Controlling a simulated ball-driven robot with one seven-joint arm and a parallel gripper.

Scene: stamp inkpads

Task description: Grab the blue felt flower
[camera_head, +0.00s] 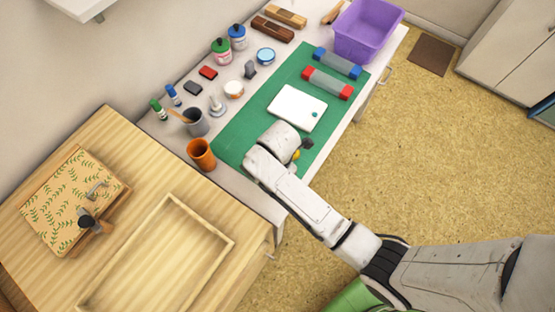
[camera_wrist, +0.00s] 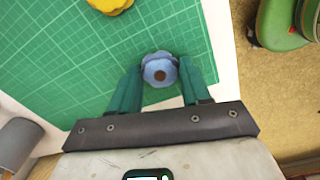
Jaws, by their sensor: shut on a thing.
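The blue felt flower (camera_wrist: 159,70) has a dark round centre and sits between the two teal fingers of my gripper (camera_wrist: 160,68) in the wrist view. The gripper is shut on it, with a finger on each side. Both are over the green cutting mat (camera_wrist: 50,60), near its edge; I cannot tell whether the flower is lifted. In the head view my wrist covers the flower and the fingers, above the near part of the green mat (camera_head: 235,140).
A yellow felt piece (camera_wrist: 108,4) lies on the mat. A white card (camera_head: 297,108), two rollers (camera_head: 327,83) (camera_head: 337,63) and a purple bin (camera_head: 368,30) are farther along. An orange cup (camera_head: 201,154) and a grey cup (camera_head: 195,123) stand left of the mat.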

